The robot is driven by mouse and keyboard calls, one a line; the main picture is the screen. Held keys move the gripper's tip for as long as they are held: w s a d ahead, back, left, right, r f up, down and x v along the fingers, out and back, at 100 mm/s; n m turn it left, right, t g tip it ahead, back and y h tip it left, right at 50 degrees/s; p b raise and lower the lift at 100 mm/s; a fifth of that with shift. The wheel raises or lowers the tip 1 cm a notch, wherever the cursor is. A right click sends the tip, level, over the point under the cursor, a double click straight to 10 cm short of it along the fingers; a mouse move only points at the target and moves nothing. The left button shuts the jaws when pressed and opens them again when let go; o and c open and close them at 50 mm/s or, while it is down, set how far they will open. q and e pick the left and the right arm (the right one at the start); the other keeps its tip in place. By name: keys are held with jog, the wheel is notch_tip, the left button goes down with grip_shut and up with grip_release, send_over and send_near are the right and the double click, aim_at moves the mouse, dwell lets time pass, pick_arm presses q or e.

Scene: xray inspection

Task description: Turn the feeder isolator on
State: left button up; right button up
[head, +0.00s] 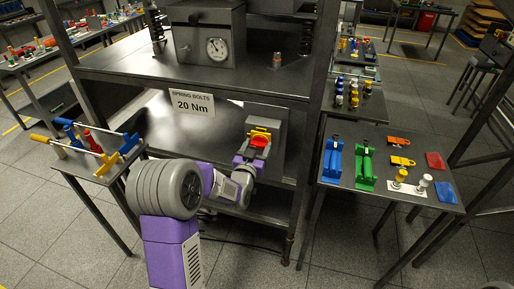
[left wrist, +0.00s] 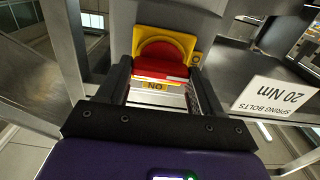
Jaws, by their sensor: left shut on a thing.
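The feeder isolator is a grey box (head: 277,123) on the lower shelf of the bench, with a yellow surround (head: 262,129) and a red handle (head: 259,139). My left gripper (head: 250,158) reaches it from the front. In the left wrist view, the yellow surround (left wrist: 166,40) frames the red handle (left wrist: 160,66), and my left gripper (left wrist: 160,84) has a finger on each side of the handle and is shut on it. The gripper hides part of the handle's lower end. My right gripper is not in view.
A gauge box (head: 211,40) stands on top. Side tables hold coloured tools at left (head: 108,173) and locks and tags at right (head: 352,180).

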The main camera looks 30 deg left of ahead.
pick_arm(q)
jog(key=m+b, duration=0.3)
jog(key=shift+d+f+m, duration=0.1)
jog(key=shift+m, duration=0.3)
jog(key=m+b, duration=0.2)
jog(key=m, duration=0.1)
jog(key=shift+m, duration=0.3)
jog(key=m, duration=0.4)
jog(key=shift+m+b, duration=0.3)
jog(key=shift+b, duration=0.05)
jog(key=m, duration=0.5)
jog(key=shift+d+m, duration=0.1)
jog(key=shift+m, duration=0.2)
jog(key=shift+f+m, duration=0.1)
jog(key=shift+m, duration=0.2)
jog(key=o, duration=1.1)
jog(key=shift+w, duration=0.1)
jog(key=shift+c, duration=0.2)
